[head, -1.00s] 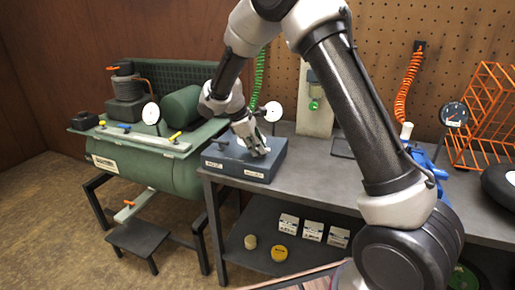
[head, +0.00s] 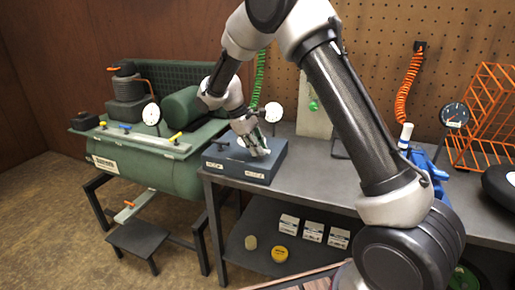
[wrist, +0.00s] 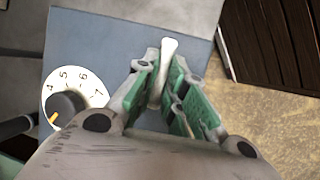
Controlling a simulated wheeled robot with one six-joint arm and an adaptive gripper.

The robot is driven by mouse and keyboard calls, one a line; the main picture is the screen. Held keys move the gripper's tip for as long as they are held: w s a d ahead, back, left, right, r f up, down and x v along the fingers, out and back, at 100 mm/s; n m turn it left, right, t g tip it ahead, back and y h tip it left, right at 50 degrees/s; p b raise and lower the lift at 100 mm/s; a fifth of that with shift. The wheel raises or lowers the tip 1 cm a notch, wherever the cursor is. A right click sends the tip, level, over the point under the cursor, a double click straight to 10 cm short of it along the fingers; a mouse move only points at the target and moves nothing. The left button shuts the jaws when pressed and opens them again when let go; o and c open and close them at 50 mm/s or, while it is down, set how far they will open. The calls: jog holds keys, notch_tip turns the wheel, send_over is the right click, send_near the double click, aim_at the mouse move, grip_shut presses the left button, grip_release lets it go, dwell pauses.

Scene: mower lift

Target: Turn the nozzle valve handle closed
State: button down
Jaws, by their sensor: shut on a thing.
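The blue-grey valve box (head: 230,172) stands on the left end of the workbench, with two small white labels on its front that I cannot read. My gripper (head: 260,150) is over its right half, pointing down. In the wrist view, my gripper (wrist: 167,88) has its green-padded fingers closed around a pale lever, which I take as the nozzle valve handle (wrist: 168,48). Its rounded end sticks out past the fingertips; its base is hidden. A white numbered dial (wrist: 92,82) with a dark knob and orange pointer lies left of the gripper.
A green compressor (head: 165,172) stands left of the bench (head: 350,185). A round white gauge (head: 273,112) rises just behind the box. A blue tool (head: 430,170), an orange wire rack (head: 490,110) and a dark wheel (head: 500,185) are at the right.

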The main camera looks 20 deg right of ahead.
jog(key=c, duration=1.5)
grip_release()
jog(key=v, duration=1.2)
